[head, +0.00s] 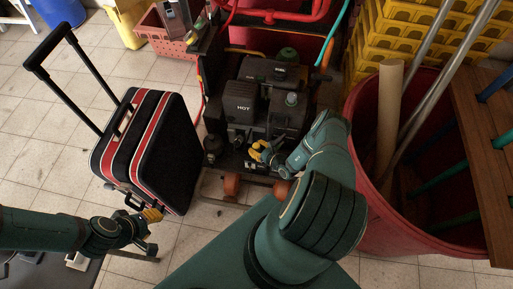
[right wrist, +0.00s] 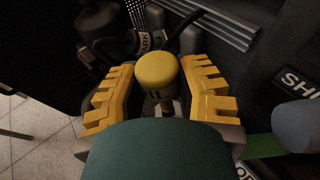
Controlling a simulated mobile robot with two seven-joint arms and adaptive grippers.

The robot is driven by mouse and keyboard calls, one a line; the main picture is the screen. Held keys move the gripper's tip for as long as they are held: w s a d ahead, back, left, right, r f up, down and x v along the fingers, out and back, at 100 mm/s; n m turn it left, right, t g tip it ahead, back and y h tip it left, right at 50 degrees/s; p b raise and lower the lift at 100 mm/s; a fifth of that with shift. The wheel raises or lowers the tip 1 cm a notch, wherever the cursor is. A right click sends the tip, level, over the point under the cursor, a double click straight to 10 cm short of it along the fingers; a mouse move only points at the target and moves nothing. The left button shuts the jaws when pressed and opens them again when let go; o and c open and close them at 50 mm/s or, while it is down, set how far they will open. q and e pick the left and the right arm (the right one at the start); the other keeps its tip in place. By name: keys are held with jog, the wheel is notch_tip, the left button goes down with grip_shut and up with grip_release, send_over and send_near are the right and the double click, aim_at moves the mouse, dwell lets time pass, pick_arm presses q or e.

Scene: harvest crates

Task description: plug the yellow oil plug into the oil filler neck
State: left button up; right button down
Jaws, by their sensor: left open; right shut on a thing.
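The yellow oil plug (right wrist: 156,69) is between the two yellow toothed fingers of my right gripper (right wrist: 158,92) in the right wrist view. Its rounded yellow cap shows, with part of dark lettering on its side and a dull metal part below. My right gripper (head: 262,152) is shut on it at the front of the black engine (head: 262,105) in the head view. I cannot make out the oil filler neck, or whether the plug touches it. My left gripper (head: 150,232) is open and empty, low at the left, near the suitcase.
A black and red suitcase (head: 165,150) with a raised handle stands left of the machine. A large red bin (head: 430,242) with poles and a rolled tube stands close on the right, beside my right arm. Yellow crates (head: 395,40) are stacked behind it.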

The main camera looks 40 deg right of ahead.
jog(key=shift+f, duration=2.2)
jog(key=c, duration=0.6)
grip_release()
jog(key=shift+r, duration=5)
